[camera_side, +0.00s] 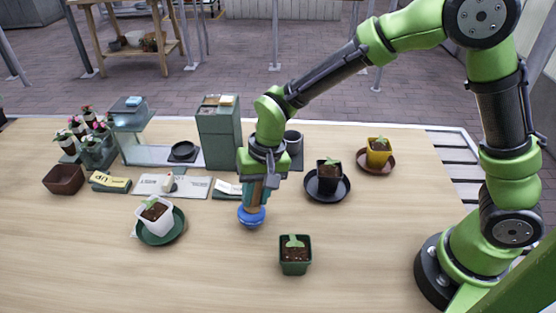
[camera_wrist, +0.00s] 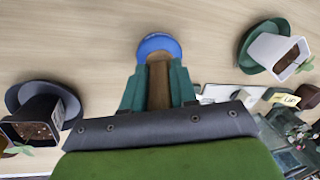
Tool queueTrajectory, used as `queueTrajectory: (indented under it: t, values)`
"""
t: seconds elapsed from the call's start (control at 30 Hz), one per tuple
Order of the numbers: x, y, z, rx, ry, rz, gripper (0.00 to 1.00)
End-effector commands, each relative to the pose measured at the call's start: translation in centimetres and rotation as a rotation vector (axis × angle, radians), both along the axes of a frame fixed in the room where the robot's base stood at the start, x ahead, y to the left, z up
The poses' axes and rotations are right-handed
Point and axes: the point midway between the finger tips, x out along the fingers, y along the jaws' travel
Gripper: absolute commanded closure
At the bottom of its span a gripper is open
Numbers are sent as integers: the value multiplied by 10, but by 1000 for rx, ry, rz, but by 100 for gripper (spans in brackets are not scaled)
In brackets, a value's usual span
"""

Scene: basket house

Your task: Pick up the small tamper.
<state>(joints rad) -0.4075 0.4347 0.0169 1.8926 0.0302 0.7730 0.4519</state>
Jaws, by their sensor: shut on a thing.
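The small tamper has a round blue base (camera_side: 251,217) and a brown wooden handle. In the side view it is upright below my gripper (camera_side: 257,190), near the middle of the table. The wrist view shows the blue base (camera_wrist: 158,45) beyond the fingertips and the brown handle (camera_wrist: 158,86) between the two teal fingers. My gripper is shut on the handle, and the fingers hide its sides. I cannot tell whether the base touches the table or hangs just above it.
A dark green pot (camera_side: 295,257) stands in front right of the tamper. A white pot on a green saucer (camera_side: 176,234) is left; a black pot (camera_side: 329,172) and yellow pot (camera_side: 379,151) are right. A grey-green box (camera_side: 218,137) stands behind. The front-left table is clear.

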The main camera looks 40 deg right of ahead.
Motion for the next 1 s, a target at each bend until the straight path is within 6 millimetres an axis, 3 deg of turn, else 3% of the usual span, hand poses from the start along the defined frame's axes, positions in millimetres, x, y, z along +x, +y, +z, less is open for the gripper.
queueTrajectory:
  t: [0.37,0.67,1.0]
  values:
    - [1,0,4,1,-3,0,100]
    - [1,0,38,2,-5,0,100]
    - [-75,-40,45,2,-3,0,100]
